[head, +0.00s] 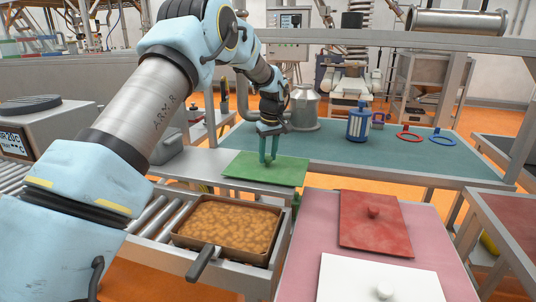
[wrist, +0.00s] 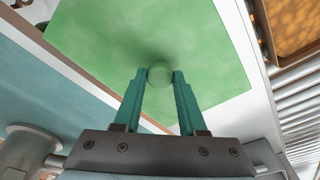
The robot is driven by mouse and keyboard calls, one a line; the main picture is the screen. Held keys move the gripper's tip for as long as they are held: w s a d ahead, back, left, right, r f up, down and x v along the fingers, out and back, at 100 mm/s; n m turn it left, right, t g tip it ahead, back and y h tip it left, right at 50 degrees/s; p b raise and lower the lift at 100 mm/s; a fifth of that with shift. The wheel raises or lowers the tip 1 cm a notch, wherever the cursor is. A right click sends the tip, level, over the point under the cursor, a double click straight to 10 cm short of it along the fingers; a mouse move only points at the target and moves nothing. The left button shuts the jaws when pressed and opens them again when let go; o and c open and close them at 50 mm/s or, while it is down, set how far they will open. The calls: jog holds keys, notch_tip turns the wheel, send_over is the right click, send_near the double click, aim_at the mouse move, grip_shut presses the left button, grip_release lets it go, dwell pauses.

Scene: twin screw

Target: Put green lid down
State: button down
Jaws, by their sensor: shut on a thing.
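The green lid (head: 250,170) is a flat square plate in the head view, over the grey surface between the roller conveyor and the teal table. Its round knob (wrist: 160,72) shows between my fingers in the wrist view, with the lid (wrist: 95,35) spread out beyond. My gripper (head: 268,157) points down above the lid, and its teal fingers (wrist: 159,88) are shut on the knob. I cannot tell whether the lid touches the surface under it.
A pan of brown food (head: 229,227) sits on the roller conveyor (head: 160,222). A red lid (head: 375,228) and a white lid (head: 370,285) lie on the pink table (head: 310,225). A blue canister (head: 358,123) stands on the teal table (head: 330,155).

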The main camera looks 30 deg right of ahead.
aim_at(271, 168)
jog(key=shift+c, duration=2.4)
grip_release()
notch_tip(271, 168, up, 12)
jog(key=s+b, duration=0.2)
jog(key=b, duration=0.1)
jog(key=a+f+m, duration=0.1)
jog(key=a+f, duration=0.1)
jog(key=a, duration=1)
jog(key=a+f, duration=0.2)
jog(key=a, duration=1.1)
jog(key=s+a+f, duration=0.3)
jog(key=s+a, duration=0.5)
jog(key=a, duration=0.2)
jog(key=s+a+f, duration=0.3)
jog(key=s+a, duration=0.6)
jog(key=shift+s+a+f+m, duration=0.2)
jog(key=shift+a+f+m, duration=0.1)
jog(key=shift+a+f, duration=0.1)
